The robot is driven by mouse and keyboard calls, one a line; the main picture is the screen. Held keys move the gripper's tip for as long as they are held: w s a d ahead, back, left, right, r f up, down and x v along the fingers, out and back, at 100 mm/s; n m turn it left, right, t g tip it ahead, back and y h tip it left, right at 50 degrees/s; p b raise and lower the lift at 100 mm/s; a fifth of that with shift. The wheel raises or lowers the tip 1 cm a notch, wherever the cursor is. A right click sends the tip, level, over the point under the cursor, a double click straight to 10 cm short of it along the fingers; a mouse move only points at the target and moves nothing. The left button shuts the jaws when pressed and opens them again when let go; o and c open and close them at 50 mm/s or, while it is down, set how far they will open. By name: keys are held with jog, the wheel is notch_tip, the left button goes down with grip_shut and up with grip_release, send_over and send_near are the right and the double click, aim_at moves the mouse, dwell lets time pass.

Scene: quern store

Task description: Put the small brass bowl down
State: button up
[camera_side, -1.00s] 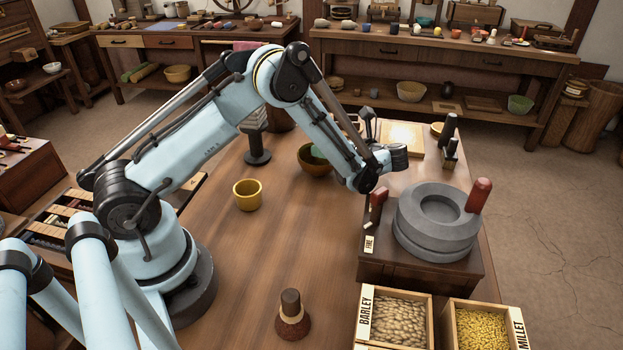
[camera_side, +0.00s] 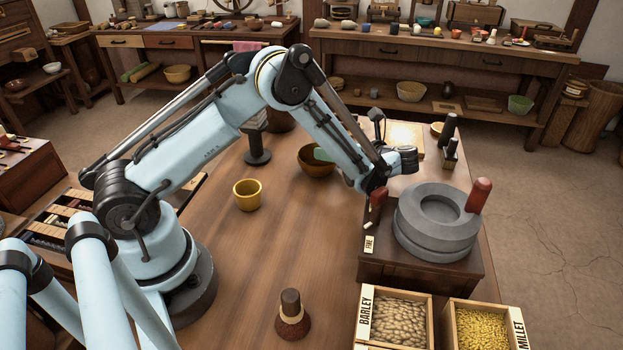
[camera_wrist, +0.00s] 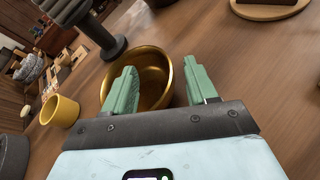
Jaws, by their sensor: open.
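The small brass bowl (camera_side: 316,168) stands upright on the wooden table, partly hidden behind my forearm in the side view. In the wrist view the bowl (camera_wrist: 154,61) shows its shiny gold inside, just beyond my fingers. My gripper (camera_wrist: 160,70) is open, its two green fingers spread wide. The left finger overlaps the bowl's near left rim in the picture, and the right finger lies beside its right rim. In the side view a green finger of my gripper (camera_side: 323,154) shows at the bowl. I cannot tell whether either finger touches it.
A yellow cup (camera_side: 247,196) stands left of the bowl, and a dark stand (camera_side: 257,156) rises behind it. A grey quern (camera_side: 436,222) sits on a wooden block to the right. A brush-like tool (camera_side: 291,317) stands in front. The table between is clear.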

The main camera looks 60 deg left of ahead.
jog(key=shift+v, duration=1.15)
jog(key=shift+w+d+r, duration=0.1)
jog(key=shift+r, duration=0.3)
jog(key=s+d+r+n+t+h, duration=0.9)
jog(key=s+n+h, duration=0.4)
jog(key=n, duration=0.5)
jog(key=shift+s+d+r+t, duration=0.3)
jog(key=shift+s+d+r, duration=0.1)
jog(key=shift+d+r, duration=0.25)
jog(key=shift+s+n, duration=0.15)
jog(key=shift+n, duration=0.25)
jog(key=c, duration=0.4)
